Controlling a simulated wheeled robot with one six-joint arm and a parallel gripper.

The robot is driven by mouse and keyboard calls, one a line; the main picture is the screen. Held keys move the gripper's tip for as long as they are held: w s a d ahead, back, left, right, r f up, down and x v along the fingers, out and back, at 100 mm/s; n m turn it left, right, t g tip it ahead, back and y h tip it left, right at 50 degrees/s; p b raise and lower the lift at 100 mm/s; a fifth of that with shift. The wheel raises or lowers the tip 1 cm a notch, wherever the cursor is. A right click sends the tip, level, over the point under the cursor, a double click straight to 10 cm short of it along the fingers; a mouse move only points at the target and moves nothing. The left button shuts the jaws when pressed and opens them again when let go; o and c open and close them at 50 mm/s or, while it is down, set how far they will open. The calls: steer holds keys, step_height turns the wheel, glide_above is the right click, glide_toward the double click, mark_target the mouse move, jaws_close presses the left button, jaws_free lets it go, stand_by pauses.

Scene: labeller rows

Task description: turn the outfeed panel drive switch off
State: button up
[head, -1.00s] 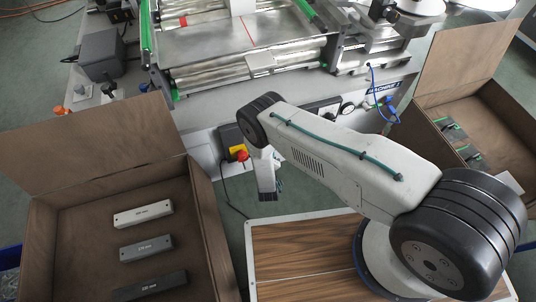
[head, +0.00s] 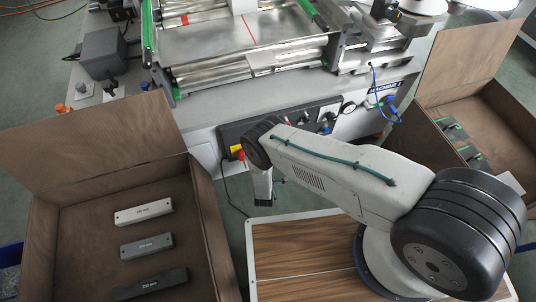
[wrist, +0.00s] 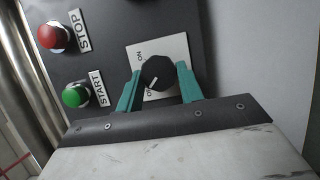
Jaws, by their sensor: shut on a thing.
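The drive switch is a black rotary knob (wrist: 157,70) on a white square plate (wrist: 179,46) in the wrist view. Its white pointer line slants to the lower left, toward a partly hidden label starting with "O"; the "ON" label is at the upper left. My gripper (wrist: 160,76) has its two teal fingers on either side of the knob and is shut on it. In the head view the fingers and this knob cannot be made out behind my arm.
A red STOP button (wrist: 53,36) and a green START button (wrist: 75,95) sit left of the switch. A yellow-and-red switch (head: 237,152) is on the machine front. Open brown boxes stand at left (head: 207,215) and right (head: 468,97).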

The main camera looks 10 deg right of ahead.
steer(key=shift+a, duration=0.1)
stand_by(0.4)
steer(key=o, duration=1)
steer(key=shift+s, duration=0.1)
steer(key=s+a, duration=0.1)
steer(key=s, duration=0.6)
steer(key=shift+s+a, duration=0.2)
steer(key=shift+s, duration=0.1)
steer(key=shift+f, duration=0.1)
